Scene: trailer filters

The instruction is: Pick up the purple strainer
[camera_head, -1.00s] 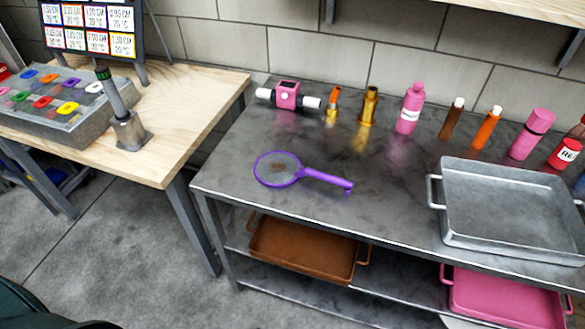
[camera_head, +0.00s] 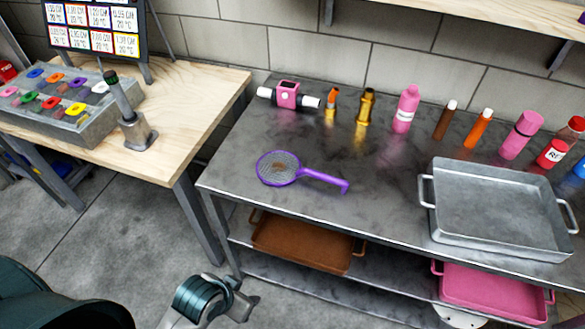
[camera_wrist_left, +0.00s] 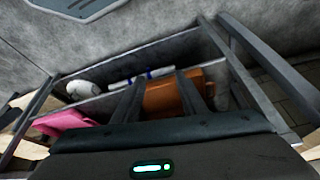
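The purple strainer (camera_head: 279,169) lies flat on the dark metal table, its round mesh to the left and its handle pointing right, near the front edge. Something brownish shows on or through the mesh. My left gripper (camera_head: 212,298) is low in front of the table, below and to the left of the strainer and apart from it. In the left wrist view, its two fingers (camera_wrist_left: 161,80) stand apart with nothing between them. The strainer cannot be made out in the wrist view. My right gripper is not in view.
The metal table (camera_head: 377,188) holds a grey tray (camera_head: 495,210) at right and a row of bottles, including a pink bottle (camera_head: 406,108), at the back. Brown (camera_head: 303,243) and pink (camera_head: 492,292) trays sit on shelves below. A wooden table (camera_head: 190,105) stands left. Space around the strainer is clear.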

